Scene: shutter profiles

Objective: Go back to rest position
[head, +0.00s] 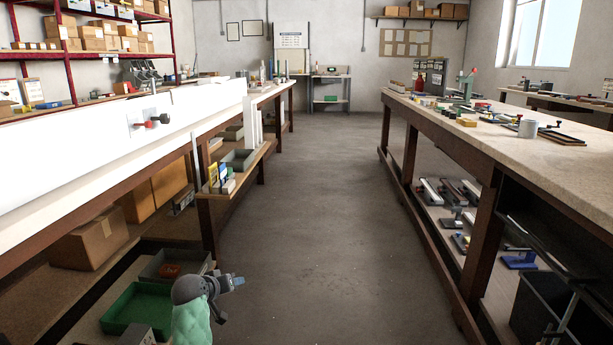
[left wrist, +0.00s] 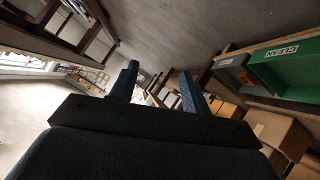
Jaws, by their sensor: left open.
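My left gripper (head: 236,281) shows at the bottom of the head view, over the aisle floor beside the left bench. Its arm has a green sleeve and a dark grey joint. In the left wrist view my left gripper (left wrist: 156,86) has its two blue fingers apart, with nothing between them. My right gripper is not in view.
A long left bench with a white profile (head: 120,123) and a long right bench (head: 540,150) flank a clear floor aisle (head: 320,200). A green bin (head: 137,308) and cardboard box (head: 89,240) sit low at left. The green bin also shows in the left wrist view (left wrist: 288,70).

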